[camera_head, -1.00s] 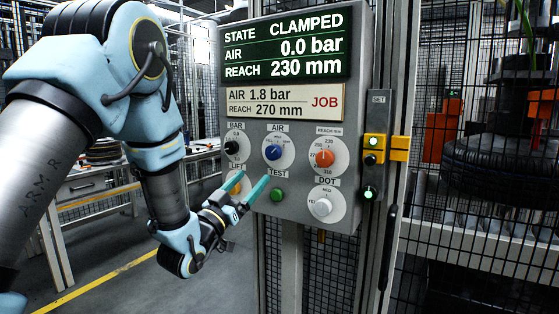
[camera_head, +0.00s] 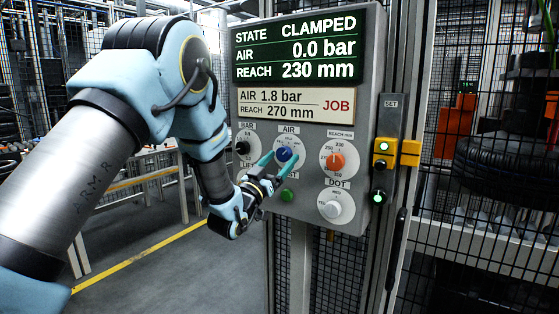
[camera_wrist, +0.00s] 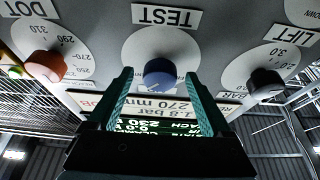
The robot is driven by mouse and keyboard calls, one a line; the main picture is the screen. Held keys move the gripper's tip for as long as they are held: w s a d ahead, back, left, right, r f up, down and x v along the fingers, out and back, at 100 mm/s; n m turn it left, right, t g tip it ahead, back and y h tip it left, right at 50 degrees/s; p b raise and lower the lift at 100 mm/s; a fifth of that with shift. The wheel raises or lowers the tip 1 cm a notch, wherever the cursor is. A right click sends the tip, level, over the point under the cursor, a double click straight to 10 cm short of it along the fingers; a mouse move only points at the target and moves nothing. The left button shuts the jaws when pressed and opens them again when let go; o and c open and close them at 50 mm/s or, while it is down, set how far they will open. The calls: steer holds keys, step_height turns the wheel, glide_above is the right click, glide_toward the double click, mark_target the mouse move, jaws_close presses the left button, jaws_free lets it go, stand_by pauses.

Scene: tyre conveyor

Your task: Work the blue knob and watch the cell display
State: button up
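The blue knob (camera_head: 285,154) is the AIR dial on the grey control panel, middle of the upper knob row. It also shows in the wrist view (camera_wrist: 159,72), upside down. My gripper (camera_head: 279,158) is open in front of it, one finger on each side. In the wrist view my gripper (camera_wrist: 159,78) shows a gap between each finger and the knob; I cannot tell how far the tips are from the panel. The cell display (camera_head: 297,46) reads STATE CLAMPED, AIR 0.0 bar, REACH 230 mm. The job card (camera_head: 280,104) reads AIR 1.8 bar, REACH 270 mm.
A black BAR knob (camera_head: 242,148) is left of the blue one, an orange REACH knob (camera_head: 335,161) right. A green button (camera_head: 287,195) and a white DOT knob (camera_head: 332,209) sit below. Mesh fencing and a tyre (camera_head: 507,172) are at right.

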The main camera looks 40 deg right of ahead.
jaws_close()
stand_by(0.5)
